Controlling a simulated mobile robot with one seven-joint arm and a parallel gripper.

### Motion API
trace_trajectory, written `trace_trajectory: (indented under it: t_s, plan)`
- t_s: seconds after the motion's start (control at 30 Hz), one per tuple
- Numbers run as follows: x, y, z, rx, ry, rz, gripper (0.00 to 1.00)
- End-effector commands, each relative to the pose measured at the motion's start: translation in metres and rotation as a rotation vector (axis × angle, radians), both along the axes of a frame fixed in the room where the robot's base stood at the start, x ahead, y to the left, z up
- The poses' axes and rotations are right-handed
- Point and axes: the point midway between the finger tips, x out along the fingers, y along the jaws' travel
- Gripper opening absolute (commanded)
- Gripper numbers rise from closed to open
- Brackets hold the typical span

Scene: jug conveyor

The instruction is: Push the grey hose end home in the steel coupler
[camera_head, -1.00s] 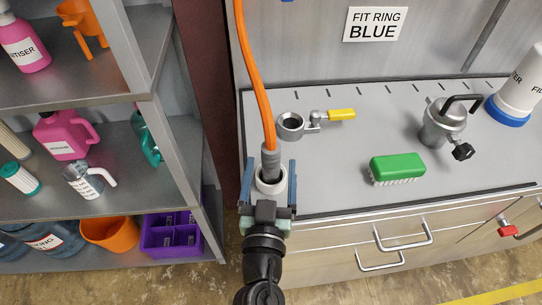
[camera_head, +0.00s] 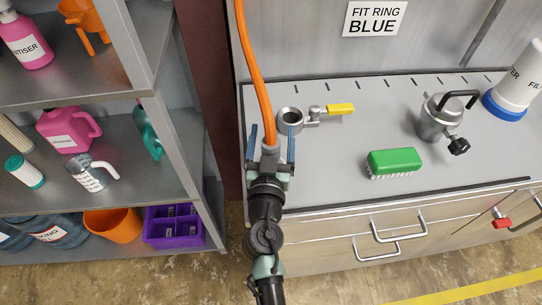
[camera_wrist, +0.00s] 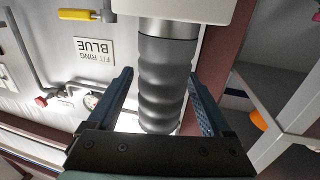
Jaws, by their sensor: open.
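The grey ribbed hose end (camera_head: 269,151) hangs on an orange hose (camera_head: 262,90) at the bench's left front. In the wrist view the grey hose end (camera_wrist: 163,80) stands between my two blue fingers, its steel band meeting a white block (camera_wrist: 185,10). My gripper (camera_head: 271,148) is open, its fingers on either side of the hose end, with gaps showing in the wrist view. The steel coupler (camera_head: 290,121) is a ring with a yellow handle (camera_head: 340,109), just behind and right of the hose end, apart from it.
A green brush (camera_head: 394,162), a steel jug (camera_head: 438,118) and a white bottle with a blue base (camera_head: 514,85) stand to the right on the bench. A shelf unit (camera_head: 186,150) with jugs stands close on the left. The bench between coupler and brush is clear.

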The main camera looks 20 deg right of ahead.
Motion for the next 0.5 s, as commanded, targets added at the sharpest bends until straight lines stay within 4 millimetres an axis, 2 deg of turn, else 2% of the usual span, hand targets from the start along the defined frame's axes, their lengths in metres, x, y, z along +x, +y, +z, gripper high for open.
trace_trajectory:
  t_s: [0.07,0.5]
  plan:
    - [-0.0003,0.0001,-0.0002,0.0,0.0,0.0,0.82]
    - [-0.0004,0.0005,-0.0003,0.0,0.001,0.0,0.03]
